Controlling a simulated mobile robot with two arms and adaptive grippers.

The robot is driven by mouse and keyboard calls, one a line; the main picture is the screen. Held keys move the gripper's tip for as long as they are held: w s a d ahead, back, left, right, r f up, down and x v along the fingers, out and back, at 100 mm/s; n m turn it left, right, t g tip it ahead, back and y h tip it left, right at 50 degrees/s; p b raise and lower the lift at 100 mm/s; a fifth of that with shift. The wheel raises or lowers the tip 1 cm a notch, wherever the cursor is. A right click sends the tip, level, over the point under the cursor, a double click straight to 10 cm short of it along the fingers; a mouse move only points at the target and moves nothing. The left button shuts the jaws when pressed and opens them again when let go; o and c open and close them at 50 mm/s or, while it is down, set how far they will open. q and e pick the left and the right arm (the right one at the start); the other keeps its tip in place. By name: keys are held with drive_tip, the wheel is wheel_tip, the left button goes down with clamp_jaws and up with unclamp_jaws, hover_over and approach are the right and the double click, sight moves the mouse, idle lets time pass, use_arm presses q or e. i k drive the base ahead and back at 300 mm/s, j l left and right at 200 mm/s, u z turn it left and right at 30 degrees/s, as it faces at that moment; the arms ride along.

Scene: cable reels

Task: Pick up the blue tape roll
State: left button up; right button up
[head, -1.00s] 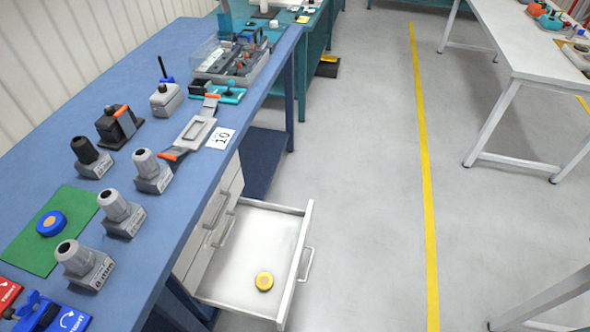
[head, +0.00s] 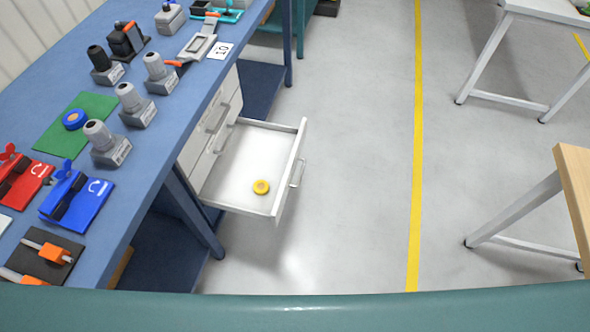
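The blue tape roll (head: 75,119) lies flat on a green mat (head: 53,137) on the blue workbench, at the left of the head view. Its core looks orange-brown. Nothing covers it. A yellow tape roll (head: 261,187) lies in the open white drawer below the bench. Neither of my grippers shows in the head view.
The open drawer (head: 289,190) juts into the aisle from under the bench (head: 190,118). Several grey connector blocks, such as one (head: 107,151), stand right of the mat. Red (head: 38,171) and blue (head: 94,207) boards lie nearer. The grey floor (head: 345,200) is clear.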

sight(75, 119)
drive_tip(key=u, duration=0.75)
